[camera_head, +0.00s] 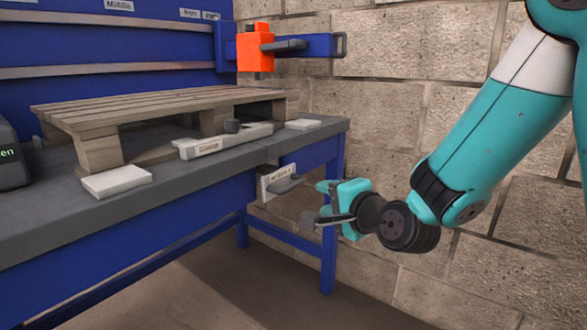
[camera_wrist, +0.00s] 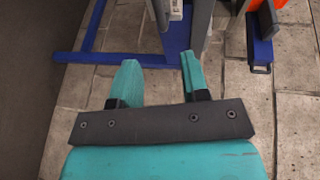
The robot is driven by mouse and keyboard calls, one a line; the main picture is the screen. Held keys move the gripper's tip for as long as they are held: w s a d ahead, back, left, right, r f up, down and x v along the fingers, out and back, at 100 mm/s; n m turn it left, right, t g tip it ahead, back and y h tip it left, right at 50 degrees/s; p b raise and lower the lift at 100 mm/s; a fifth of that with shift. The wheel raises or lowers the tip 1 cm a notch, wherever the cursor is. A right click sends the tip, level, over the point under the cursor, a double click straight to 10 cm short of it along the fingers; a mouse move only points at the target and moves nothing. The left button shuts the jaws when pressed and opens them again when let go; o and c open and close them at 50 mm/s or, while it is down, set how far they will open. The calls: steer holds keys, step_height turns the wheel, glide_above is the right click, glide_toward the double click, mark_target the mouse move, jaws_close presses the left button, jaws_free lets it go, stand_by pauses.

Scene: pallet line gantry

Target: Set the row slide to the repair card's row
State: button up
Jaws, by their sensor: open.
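An orange block (camera_head: 255,50) with a dark handle (camera_head: 284,45) sits on a blue rail (camera_head: 312,46) at the back right of the bench. It looks like the row slide, but no label on it is readable. The blue rail's end (camera_wrist: 261,54) also shows at the upper right of the wrist view. Signs reading "Middle" (camera_head: 119,5) and probably "Front" (camera_head: 189,13) are on the blue back frame. I cannot make out a repair card. My gripper (camera_head: 318,203) is open and empty, right of the bench and below the rail; its fingers (camera_wrist: 160,67) are apart in the wrist view.
A wooden pallet (camera_head: 150,104) rests on the grey bench top (camera_head: 60,205). A block wall (camera_head: 400,110) stands behind.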

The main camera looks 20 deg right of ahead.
mark_target(295, 186)
steer(key=p+x, duration=0.6)
steer(key=x, duration=0.8)
steer(key=shift+w, duration=0.1)
jaws_close()
